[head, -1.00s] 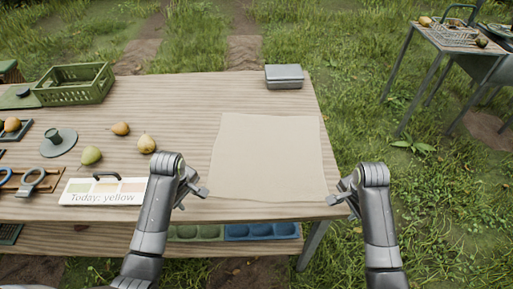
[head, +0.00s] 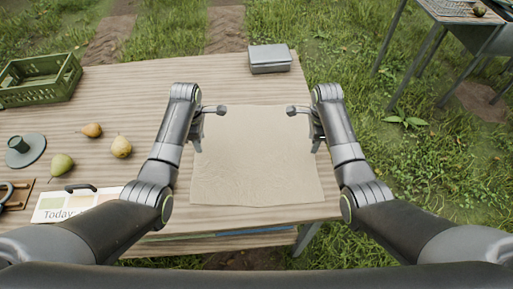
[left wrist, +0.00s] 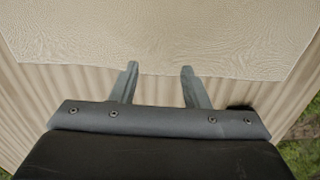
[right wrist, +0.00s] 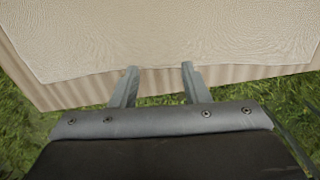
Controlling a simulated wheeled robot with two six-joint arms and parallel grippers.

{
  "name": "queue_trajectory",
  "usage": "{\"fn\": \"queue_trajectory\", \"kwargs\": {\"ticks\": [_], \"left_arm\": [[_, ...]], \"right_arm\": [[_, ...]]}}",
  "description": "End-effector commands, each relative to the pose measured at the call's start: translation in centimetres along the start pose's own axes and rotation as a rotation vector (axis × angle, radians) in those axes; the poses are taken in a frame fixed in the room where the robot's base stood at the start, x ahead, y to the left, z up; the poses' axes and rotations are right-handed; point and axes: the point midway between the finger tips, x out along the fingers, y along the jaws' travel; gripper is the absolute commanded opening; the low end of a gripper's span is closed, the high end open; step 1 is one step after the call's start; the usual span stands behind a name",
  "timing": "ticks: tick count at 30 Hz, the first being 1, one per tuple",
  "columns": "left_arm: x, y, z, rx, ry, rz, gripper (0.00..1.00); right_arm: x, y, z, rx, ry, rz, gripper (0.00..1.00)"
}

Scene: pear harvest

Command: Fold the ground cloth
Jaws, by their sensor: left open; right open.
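The beige ground cloth (head: 255,170) lies spread out on the wooden table, with slight wrinkles. My left gripper (head: 209,127) is at the cloth's far left part, and my right gripper (head: 303,127) is at its far right part. Both are open and empty. In the left wrist view, the fingertips (left wrist: 159,68) overlap an edge of the cloth (left wrist: 160,35). In the right wrist view, the fingertips (right wrist: 160,66) also reach an edge of the cloth (right wrist: 160,35). I cannot tell whether the fingers touch it.
A grey box (head: 269,58) stands at the table's far right, beyond the cloth. Pears (head: 121,147), a sign board (head: 72,206) and a green crate (head: 40,83) are on the left. The table's right edge is close to the cloth, with grass beyond.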

Motion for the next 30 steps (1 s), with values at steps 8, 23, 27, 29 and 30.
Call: {"fn": "queue_trajectory", "kwargs": {"ticks": [8,23,27,29,30], "left_arm": [[2.2,0.0,0.0,0.001,0.0,-0.001,0.42],[2.5,0.0,0.0,0.001,0.0,0.001,0.42],[2.7,0.0,0.0,0.001,0.0,0.001,0.42],[2.8,0.0,0.0,0.001,0.0,0.001,0.42],[2.8,0.0,0.0,0.001,0.0,0.002,0.42]], "right_arm": [[2.2,0.0,0.0,-0.001,0.0,-0.001,0.42],[2.5,0.0,0.0,-0.001,0.0,-0.002,0.42],[2.5,0.0,0.0,-0.001,0.0,-0.001,0.42],[2.5,0.0,0.0,-0.001,0.0,-0.001,0.42],[2.5,0.0,0.0,-0.001,0.0,-0.001,0.42]]}}
